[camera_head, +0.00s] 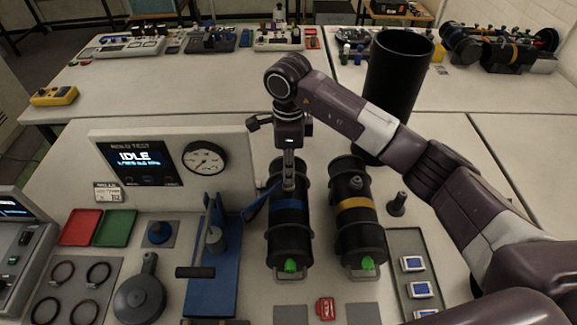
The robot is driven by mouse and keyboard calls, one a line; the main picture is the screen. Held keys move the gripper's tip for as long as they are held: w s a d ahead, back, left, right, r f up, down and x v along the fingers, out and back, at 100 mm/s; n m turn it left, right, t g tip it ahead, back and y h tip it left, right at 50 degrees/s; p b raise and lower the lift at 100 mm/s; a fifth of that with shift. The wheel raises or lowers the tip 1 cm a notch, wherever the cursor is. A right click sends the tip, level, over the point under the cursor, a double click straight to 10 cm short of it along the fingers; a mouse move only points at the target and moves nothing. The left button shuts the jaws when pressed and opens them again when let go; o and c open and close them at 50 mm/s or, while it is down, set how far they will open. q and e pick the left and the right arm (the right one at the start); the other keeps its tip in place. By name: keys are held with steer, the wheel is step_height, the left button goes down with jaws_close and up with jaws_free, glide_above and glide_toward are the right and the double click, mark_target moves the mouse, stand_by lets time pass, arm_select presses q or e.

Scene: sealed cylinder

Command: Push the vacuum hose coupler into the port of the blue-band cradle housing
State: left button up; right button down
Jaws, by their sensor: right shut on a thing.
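The blue-band cradle housing (288,228) is a black cylinder with a blue band, lying lengthwise in the middle of the table, with a green cap at its near end. My right gripper (289,152) points down above its upper part and is shut on the vacuum hose coupler (288,178), a slim grey upright piece. The coupler's lower end is at the top of the housing near the band. The port is hidden beneath it, so I cannot tell how deep the coupler sits. A blue hose-like strip (262,202) runs down-left from there. My left gripper is out of view.
A yellow-band housing (358,228) lies close on the right. A blue press stand (214,262) stands left, below the grey test panel (168,165) reading IDLE. A tall black cylinder (397,85) stands behind my right arm. A tray (404,240) lies right.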

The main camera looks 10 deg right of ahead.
steer(key=shift+b, duration=0.75)
stand_by(2.1)
steer(key=shift+f+b, duration=0.55)
steer(key=c, duration=1.6)
jaws_free()
steer(key=shift+r, duration=0.1)
step_height(320, 180, up, 12)
steer(key=shift+f, duration=0.1)
